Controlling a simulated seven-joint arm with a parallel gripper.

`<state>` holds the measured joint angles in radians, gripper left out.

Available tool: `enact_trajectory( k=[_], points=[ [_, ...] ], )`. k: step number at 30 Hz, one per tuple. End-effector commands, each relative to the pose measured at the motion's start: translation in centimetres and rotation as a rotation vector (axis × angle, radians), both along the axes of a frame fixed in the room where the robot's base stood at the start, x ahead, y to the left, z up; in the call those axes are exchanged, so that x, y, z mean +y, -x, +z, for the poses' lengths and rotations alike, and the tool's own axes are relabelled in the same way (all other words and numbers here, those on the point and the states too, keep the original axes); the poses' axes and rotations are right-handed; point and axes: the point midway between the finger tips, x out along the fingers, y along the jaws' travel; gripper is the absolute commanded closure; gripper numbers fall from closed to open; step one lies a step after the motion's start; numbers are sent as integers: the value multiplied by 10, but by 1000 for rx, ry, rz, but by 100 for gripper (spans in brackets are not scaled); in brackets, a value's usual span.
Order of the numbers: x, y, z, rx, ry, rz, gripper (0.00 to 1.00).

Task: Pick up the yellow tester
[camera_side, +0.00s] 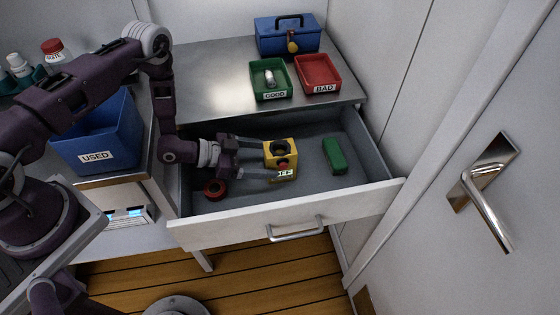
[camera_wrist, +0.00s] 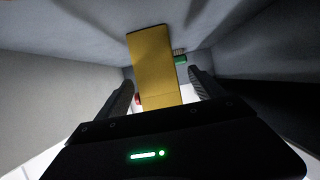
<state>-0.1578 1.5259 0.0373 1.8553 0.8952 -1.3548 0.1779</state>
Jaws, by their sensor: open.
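The yellow tester (camera_side: 271,159) is a boxy block with a dark round part, a red part and a white label. It is in the open drawer, near its middle. My gripper (camera_side: 262,160) is open and reaches into the drawer from the left, with its fingers pointing at the tester and one on either side of its near end. In the wrist view the tester (camera_wrist: 154,66) stands between and beyond the two fingertips (camera_wrist: 160,78). I cannot tell whether either finger touches it.
The drawer (camera_side: 225,232) also holds a green block (camera_side: 334,155) right of the tester and a red ring (camera_side: 214,189) below my gripper. Drawer walls are close around. Behind are a GOOD tray (camera_side: 257,84), a BAD tray (camera_side: 318,73) and a blue box (camera_side: 270,38). A blue USED bin (camera_side: 75,160) stands left.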

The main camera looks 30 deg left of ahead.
Motion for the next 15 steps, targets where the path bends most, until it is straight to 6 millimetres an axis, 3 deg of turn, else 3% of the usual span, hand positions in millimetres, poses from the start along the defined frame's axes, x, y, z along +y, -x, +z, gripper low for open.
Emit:
enact_trajectory(
  k=[6, 15],
  points=[
    [-29, -24, -14, 0, 0, -2, 22],
    [-34, -29, -16, 3, 0, 0, 24]
  ],
)
